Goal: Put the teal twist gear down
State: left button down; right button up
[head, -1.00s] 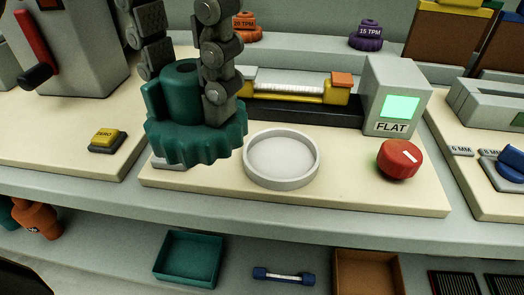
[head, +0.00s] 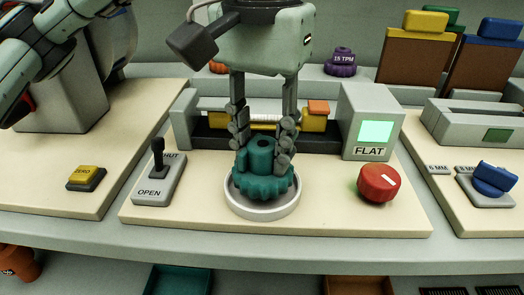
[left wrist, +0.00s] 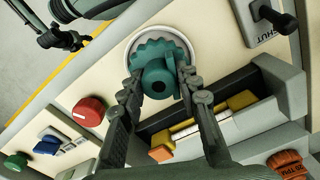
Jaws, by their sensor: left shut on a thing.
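The teal twist gear (head: 262,184) is upright inside the rim of the round white dish (head: 262,211) on the cream board. My left gripper (head: 262,150) points down from above with its fingers on both sides of the gear's hub, shut on it. In the left wrist view the gear (left wrist: 157,58) sits within the dish's ring (left wrist: 190,42), between the fingers. Whether its underside touches the dish floor is hidden. Dark parts at the upper left of the left wrist view may belong to my right arm; its jaws cannot be made out.
A lever (head: 158,160) marked SHUT and OPEN stands left of the dish. A yellow ZERO button (head: 86,177) is farther left. The board's front strip is clear.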

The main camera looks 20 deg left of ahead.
pick_arm(q)
jog(key=shift+f, duration=0.75)
pick_arm(e)
jog(key=shift+f, duration=0.3)
pick_arm(q)
jog(key=shift+f, duration=0.1)
pick_arm(e)
jog(key=shift+w, duration=0.1)
